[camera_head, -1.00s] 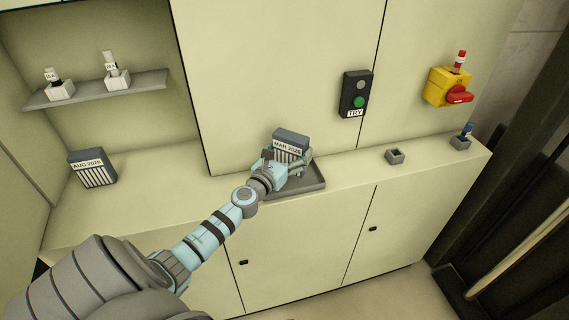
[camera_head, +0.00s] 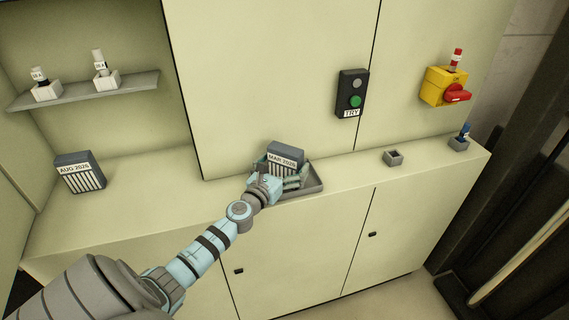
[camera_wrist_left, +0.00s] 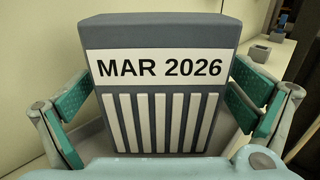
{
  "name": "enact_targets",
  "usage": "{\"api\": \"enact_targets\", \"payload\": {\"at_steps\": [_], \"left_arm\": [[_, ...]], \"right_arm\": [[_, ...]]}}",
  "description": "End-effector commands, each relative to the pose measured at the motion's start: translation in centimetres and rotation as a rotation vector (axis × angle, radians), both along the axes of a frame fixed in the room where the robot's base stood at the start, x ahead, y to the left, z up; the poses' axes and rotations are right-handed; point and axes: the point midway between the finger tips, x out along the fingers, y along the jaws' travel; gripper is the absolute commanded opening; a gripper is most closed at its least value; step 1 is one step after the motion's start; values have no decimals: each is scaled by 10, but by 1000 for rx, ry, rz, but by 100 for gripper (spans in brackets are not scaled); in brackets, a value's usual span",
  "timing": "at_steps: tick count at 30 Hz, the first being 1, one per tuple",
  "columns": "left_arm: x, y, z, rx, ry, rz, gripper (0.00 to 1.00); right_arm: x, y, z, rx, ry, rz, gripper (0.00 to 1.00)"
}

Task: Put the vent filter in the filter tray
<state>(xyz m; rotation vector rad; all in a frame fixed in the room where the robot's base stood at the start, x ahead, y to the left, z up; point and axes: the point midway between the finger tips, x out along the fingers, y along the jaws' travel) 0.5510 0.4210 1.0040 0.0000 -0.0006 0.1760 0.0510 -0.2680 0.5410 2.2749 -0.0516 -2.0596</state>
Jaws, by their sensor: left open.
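The grey vent filter labelled MAR 2026 (camera_head: 285,157) stands upright in the grey filter tray (camera_head: 314,187) on the counter, as far as the head view shows. My left gripper (camera_head: 281,174) is at the filter's front and hides its lower part and much of the tray. In the left wrist view the filter (camera_wrist_left: 162,75) fills the middle, label upright. The gripper's green-padded fingers (camera_wrist_left: 160,105) are open, one on each side, with small gaps to it. A second filter, labelled AUG 2026 (camera_head: 79,173), stands on the counter at the left. My right gripper is not in view.
A shelf (camera_head: 90,90) with two small white-based items is at the upper left. A black button box marked TRY (camera_head: 351,94) and a yellow switch with a red handle (camera_head: 446,88) are on the wall. Small grey holders (camera_head: 393,158) sit on the counter's right.

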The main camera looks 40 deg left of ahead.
Motion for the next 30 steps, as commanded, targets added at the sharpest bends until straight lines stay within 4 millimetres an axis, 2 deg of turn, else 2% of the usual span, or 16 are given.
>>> {"api": "enact_targets", "payload": {"at_steps": [5, 8, 18, 21, 30], "left_arm": [[0, 0, 4, 0, 0, 0, 100], [-11, -2, 4, 2, 2, 0, 100], [-98, -18, 1, 2, 3, -4, 100], [-113, -20, 2, 2, 1, -2, 100], [-119, -21, 4, -1, -1, 0, 100]], "right_arm": [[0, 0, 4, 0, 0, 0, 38], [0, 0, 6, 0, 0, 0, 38], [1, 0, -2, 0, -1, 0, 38], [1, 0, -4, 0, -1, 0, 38], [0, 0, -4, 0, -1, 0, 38]]}}
